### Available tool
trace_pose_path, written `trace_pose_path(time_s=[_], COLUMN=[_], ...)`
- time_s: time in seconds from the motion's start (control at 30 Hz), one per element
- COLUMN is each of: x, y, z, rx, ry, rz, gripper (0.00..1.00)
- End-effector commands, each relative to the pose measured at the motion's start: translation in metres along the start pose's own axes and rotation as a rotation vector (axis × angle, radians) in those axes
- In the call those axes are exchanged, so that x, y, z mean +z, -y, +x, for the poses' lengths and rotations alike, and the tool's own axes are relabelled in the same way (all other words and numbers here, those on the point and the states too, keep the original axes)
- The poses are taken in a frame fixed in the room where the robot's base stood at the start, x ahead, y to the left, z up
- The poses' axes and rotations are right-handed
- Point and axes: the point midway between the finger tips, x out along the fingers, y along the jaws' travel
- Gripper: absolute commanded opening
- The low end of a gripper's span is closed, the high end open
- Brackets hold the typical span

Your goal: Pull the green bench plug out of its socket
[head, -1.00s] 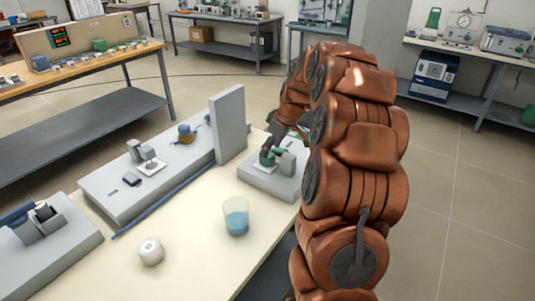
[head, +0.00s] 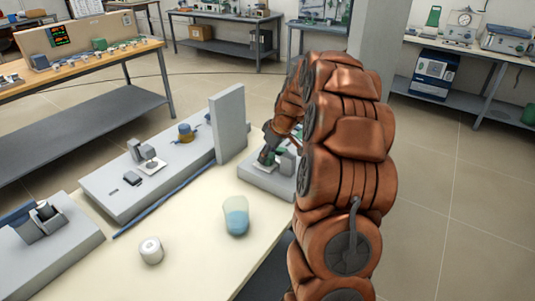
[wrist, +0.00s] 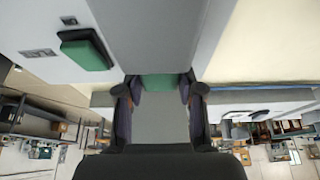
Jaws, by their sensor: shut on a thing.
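The green bench plug (head: 265,158) stands at a pale square socket plate on the grey right-hand bench block (head: 262,180). My gripper (head: 268,149) is down over it in the head view, and its fingers cover much of the plug. In the wrist view, my gripper (wrist: 160,95) has a finger on each side of the plug's green body (wrist: 163,82), shut on it. The plug's pins and the socket opening are hidden, so I cannot tell how deep the plug sits.
A tall grey post (head: 227,122) stands left of the plug. A beaker of blue liquid (head: 236,216) and a white round piece (head: 151,250) stand on the pale table nearer me. A second green block (wrist: 87,50) shows in the wrist view. A long grey block (head: 115,190) lies left.

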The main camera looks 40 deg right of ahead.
Motion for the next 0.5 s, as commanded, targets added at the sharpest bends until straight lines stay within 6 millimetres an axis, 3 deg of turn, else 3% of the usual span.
trace_pose_path(time_s=[0.2, 0.5], x=[0.0001, -0.0001], y=[-0.0002, -0.0004], z=[-0.0002, -0.0006], rx=[0.0, 0.001], ry=[0.0, 0.0], rz=[0.0, 0.0], gripper=[0.0, 0.0])
